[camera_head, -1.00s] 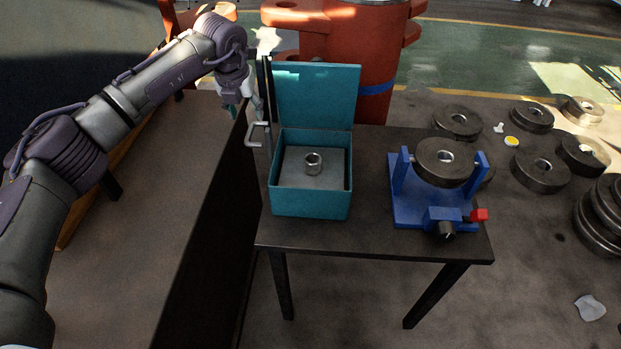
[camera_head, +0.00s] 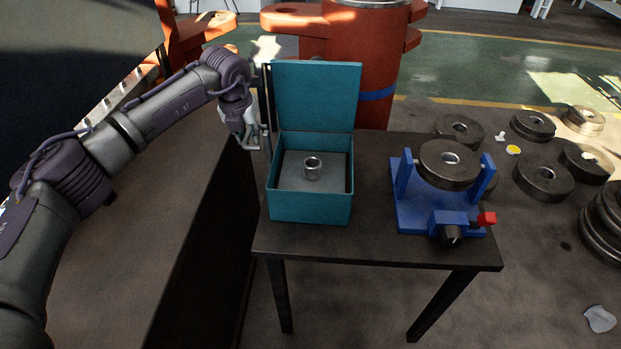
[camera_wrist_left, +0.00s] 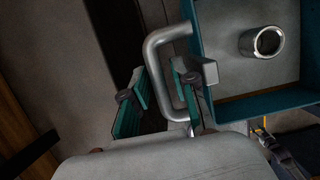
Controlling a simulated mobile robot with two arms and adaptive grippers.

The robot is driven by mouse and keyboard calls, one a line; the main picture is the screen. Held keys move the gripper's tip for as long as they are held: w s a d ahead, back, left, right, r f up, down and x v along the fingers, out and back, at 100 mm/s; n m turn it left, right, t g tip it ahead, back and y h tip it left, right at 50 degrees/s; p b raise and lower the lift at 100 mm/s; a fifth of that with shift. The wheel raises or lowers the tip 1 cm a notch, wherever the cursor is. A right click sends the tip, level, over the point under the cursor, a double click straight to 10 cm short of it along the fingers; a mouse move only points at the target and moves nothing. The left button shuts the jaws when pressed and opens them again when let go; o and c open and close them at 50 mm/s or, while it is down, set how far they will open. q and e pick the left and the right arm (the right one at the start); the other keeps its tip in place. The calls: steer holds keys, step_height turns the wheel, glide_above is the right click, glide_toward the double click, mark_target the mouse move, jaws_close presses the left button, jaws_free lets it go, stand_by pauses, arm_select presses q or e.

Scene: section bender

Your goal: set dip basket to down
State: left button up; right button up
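The dip basket's teal box (camera_head: 310,207) stands on the small dark table with its lid (camera_head: 317,95) upright at the back. Inside it a grey plate (camera_head: 290,170) carries a metal ring (camera_head: 313,170), which also shows in the left wrist view (camera_wrist_left: 262,42). A metal handle (camera_wrist_left: 160,38) sticks out beside the box's left side. My left gripper (camera_head: 252,143) is at this handle. In the left wrist view its fingers (camera_wrist_left: 162,88) are apart, one on each side of the handle bar, with a gap on the left side. My right gripper is not in view.
A blue stand (camera_head: 430,215) with a dark disc (camera_head: 449,163) and a red knob (camera_head: 487,218) is on the table's right. Several dark discs lie on the floor at right. A dark bench (camera_head: 160,230) runs along the left. A red cylinder (camera_head: 375,60) stands behind.

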arm_select(q)
jaws_close()
steer(key=shift+f, duration=0.1)
steer(key=shift+f+b, duration=1.15)
steer(key=shift+f, duration=0.6)
steer(key=shift+a+f+b, duration=0.1)
steer(key=shift+f+b, duration=0.2)
steer(key=shift+f, duration=0.1)
steer(key=shift+c, duration=0.2)
jaws_free()
steer(key=o, duration=0.7)
